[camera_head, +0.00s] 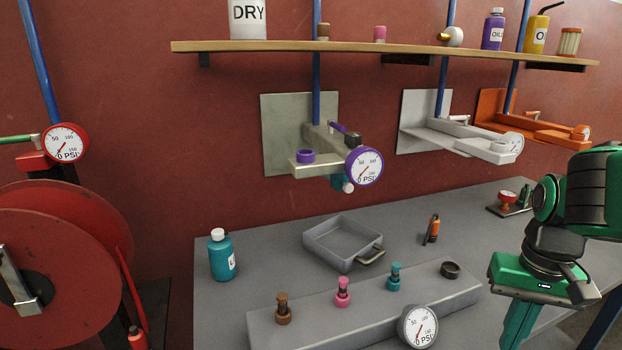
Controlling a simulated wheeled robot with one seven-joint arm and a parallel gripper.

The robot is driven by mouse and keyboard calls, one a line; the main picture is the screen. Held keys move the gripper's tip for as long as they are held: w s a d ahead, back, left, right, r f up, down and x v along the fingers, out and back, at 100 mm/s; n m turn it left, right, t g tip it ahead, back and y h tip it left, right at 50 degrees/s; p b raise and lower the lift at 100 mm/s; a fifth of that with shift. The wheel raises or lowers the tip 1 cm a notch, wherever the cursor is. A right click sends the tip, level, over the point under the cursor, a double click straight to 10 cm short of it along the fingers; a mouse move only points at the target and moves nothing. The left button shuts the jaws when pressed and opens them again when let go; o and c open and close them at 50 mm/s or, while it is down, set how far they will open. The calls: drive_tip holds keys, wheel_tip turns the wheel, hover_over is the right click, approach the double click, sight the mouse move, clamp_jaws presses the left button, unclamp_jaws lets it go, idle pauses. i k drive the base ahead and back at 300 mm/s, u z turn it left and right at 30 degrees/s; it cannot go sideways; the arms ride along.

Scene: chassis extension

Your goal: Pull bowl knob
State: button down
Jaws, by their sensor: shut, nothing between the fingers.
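A wall unit with a purple-rimmed gauge (364,166) hangs on a pale plate left of centre. Under it is a small teal part (338,181) with a white round knob (348,187) at its lower end. Which part is the bowl knob is not marked, and a bowl cannot be made out clearly. My green gripper (518,332) points down at the lower right, shut and empty, over the bench's right part. It is well right of and below the purple-gauge unit, and touches none of it. Its fingertips run toward the lower picture edge.
A grey bench (270,252) holds a tray (322,252), a teal bottle (222,258) and a raised block with several small fittings and a gauge (417,326). White (490,143) and orange (545,130) units stand behind. A shelf (390,49) hangs above; a red reel (50,255) is left.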

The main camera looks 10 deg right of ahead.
sight(348, 188)
drive_tip(key=u, duration=0.55)
drive_tip(key=k, duration=1.25)
drive_tip(key=z, duration=0.85)
drive_tip(key=i, duration=1)
drive_tip(key=u, duration=0.05)
